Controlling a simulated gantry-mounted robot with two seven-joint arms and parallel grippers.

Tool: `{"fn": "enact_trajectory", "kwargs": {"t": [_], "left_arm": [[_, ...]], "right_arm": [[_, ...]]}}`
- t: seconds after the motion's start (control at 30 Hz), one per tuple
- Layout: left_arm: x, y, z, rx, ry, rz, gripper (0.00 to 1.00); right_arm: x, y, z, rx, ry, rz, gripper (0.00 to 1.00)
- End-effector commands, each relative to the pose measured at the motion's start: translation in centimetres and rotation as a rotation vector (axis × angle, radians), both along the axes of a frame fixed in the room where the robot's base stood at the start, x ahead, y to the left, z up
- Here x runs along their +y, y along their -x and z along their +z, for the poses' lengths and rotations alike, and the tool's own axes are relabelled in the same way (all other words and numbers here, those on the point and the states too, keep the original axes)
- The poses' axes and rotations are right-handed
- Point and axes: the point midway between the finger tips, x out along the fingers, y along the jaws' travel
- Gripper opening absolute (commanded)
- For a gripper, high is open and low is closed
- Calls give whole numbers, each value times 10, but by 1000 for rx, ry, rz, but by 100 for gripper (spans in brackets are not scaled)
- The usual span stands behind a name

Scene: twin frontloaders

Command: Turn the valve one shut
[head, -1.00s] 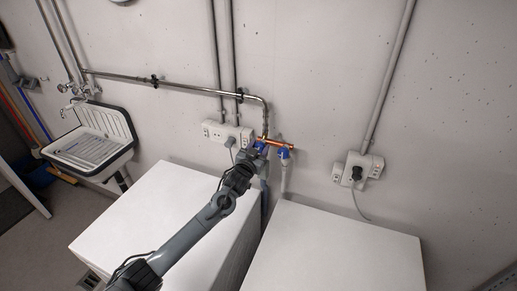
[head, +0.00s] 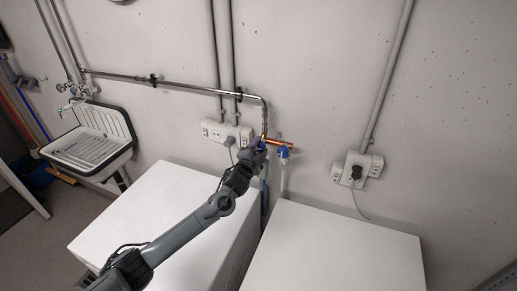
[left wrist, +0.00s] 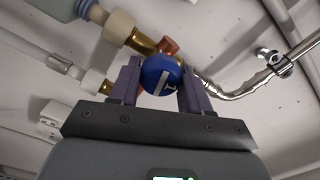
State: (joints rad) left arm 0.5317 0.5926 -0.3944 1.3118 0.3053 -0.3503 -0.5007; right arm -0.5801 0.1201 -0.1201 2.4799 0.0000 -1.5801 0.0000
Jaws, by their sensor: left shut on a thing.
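Valve one is a round blue knob (left wrist: 161,75) with a white figure 1 on its face, in the left wrist view. The two purple fingers of my left gripper (left wrist: 157,88) stand on either side of the knob and are shut on it. In the head view the left gripper (head: 257,151) is at the copper pipe (head: 278,142) on the wall and largely hides this valve. A second blue valve (head: 283,152) sits just to the right on the same pipe. My right gripper is not in view.
Two white machines (head: 150,215) (head: 335,250) stand below the pipe, with a narrow gap between them. Wall sockets (head: 228,133) (head: 357,169) flank the valves. A sink (head: 92,140) is at the left. A metal pipe (head: 190,88) runs along the wall.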

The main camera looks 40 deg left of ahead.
Motion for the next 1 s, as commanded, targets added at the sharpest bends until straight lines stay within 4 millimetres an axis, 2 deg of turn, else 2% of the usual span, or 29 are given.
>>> {"fn": "enact_trajectory", "kwargs": {"t": [0.4,1.0], "left_arm": [[-1,0,1,59,-215,-2,17],[-2,0,1,70,-252,-3,17]], "right_arm": [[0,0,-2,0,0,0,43],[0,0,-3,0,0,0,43]]}}
